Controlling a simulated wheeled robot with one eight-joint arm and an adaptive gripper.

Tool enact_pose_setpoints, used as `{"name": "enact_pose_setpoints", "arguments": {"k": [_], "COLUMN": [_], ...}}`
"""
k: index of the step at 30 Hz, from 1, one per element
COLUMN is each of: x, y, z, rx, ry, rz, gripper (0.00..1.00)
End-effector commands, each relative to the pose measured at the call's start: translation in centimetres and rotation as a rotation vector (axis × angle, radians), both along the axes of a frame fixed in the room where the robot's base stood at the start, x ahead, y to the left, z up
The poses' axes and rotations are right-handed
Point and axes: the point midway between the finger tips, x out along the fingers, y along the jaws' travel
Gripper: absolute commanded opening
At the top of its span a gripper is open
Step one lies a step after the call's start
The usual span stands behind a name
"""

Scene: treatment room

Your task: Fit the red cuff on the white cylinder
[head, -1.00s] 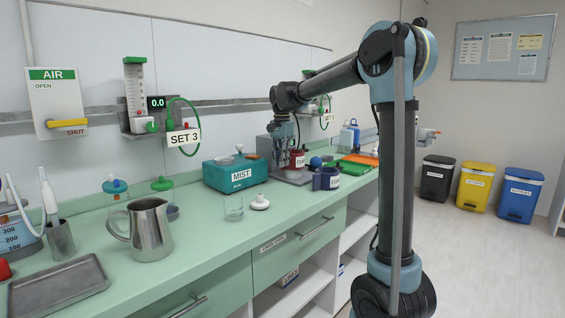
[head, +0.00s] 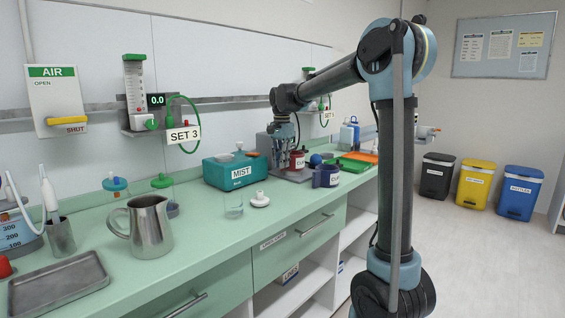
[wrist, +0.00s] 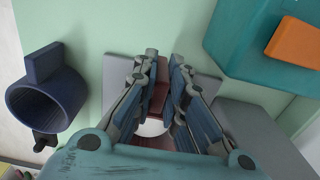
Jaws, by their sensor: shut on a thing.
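The red cuff (wrist: 155,98) has a tab that is between the two fingertips of my gripper (wrist: 161,88) in the wrist view. My gripper is shut on this tab. The cuff's ring is partly hidden by the fingers. The white cylinder (wrist: 152,128) shows as a pale round patch inside the ring, so the cuff looks to be around or right over it. I cannot tell how far down the cuff sits. In the head view the red cuff (head: 298,155) is small, beside my gripper (head: 288,158), above a grey base.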

Motion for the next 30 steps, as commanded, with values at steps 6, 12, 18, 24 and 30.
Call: {"name": "enact_pose_setpoints", "arguments": {"k": [6,12,18,24,30], "x": [0.0,0.0,0.0,0.0,0.0], "y": [0.0,0.0,0.0,0.0,0.0], "z": [-0.4,-0.8,-1.3,-1.6,-2.0], "rx": [0.0,0.0,0.0,0.0,0.0], "ry": [0.0,0.0,0.0,0.0,0.0], "rz": [0.0,0.0,0.0,0.0,0.0], "gripper": [0.0,0.0,0.0,0.0,0.0]}}
